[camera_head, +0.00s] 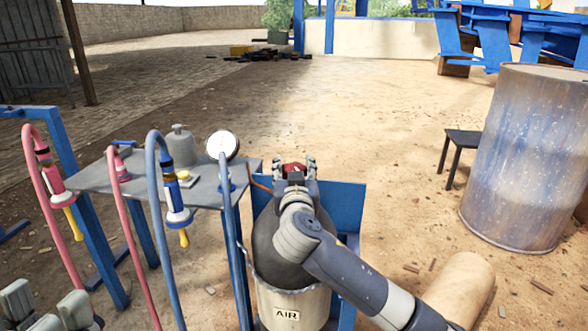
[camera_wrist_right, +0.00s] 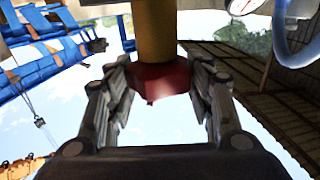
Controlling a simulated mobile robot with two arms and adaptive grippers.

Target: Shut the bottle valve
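The gas bottle (camera_head: 277,251) is dark and round-shouldered, and stands upright in a metal holder labelled AIR. Its red valve knob (camera_head: 294,170) is at the top; it also shows in the right wrist view (camera_wrist_right: 157,82), with a yellow stem behind it. My right gripper (camera_head: 294,172) is at the knob, one finger on each side. In the wrist view no gap shows between the knob and the fingers, so it looks shut on it. My right wrist and arm hide part of the bottle. My left gripper (camera_head: 46,310) is open and empty at the bottom left corner, partly cut off.
A grey table (camera_head: 150,179) left of the bottle carries a small grey bottle (camera_head: 181,145). A round gauge (camera_head: 223,146) and pink and blue hoses with torches stand before it. A large rusty drum (camera_head: 530,160) stands right.

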